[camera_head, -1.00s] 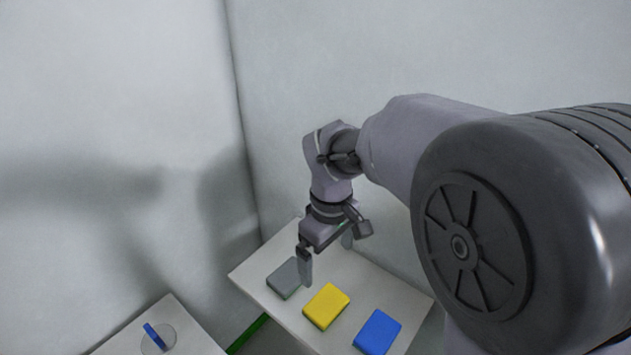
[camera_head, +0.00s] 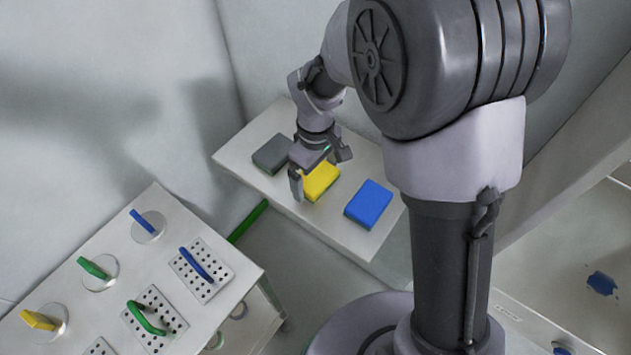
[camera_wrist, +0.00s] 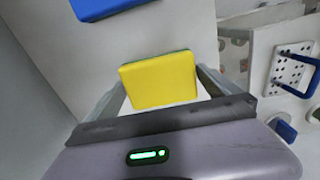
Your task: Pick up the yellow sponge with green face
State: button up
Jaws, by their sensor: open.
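The yellow sponge (camera_head: 322,184) lies on a white table between a grey block and a blue block. In the wrist view the yellow sponge (camera_wrist: 159,80) shows its yellow top and a thin green edge along its far side. My gripper (camera_head: 318,172) is open over the sponge, partly hiding it in the head view. In the wrist view my gripper (camera_wrist: 160,88) has one finger to each side of the sponge, with nothing clamped. I cannot tell how far the fingertips are above the table.
The blue block (camera_head: 369,204) and the grey block (camera_head: 272,154) flank the sponge on the white table (camera_head: 245,150). A second white table (camera_head: 215,318) at lower left carries coloured handles on discs and perforated plates. Walls stand behind the sponge table.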

aim_at(316, 175)
jog(key=shift+r, duration=0.15)
jog(key=c, duration=1.1)
jog(key=shift+o, duration=0.2)
jog(key=shift+r, duration=0.25)
notch_tip(316, 175, up, 4)
jog(key=shift+f+p, duration=0.25)
jog(key=shift+p, duration=1)
jog(key=s+d, duration=0.2)
jog(key=s, duration=0.3)
jog(key=s+d+p, duration=0.1)
jog(key=s+d, duration=0.1)
jog(key=s, duration=0.3)
jog(key=s+d+r+p, duration=0.1)
jog(key=s, duration=0.4)
jog(key=shift+d, duration=0.4)
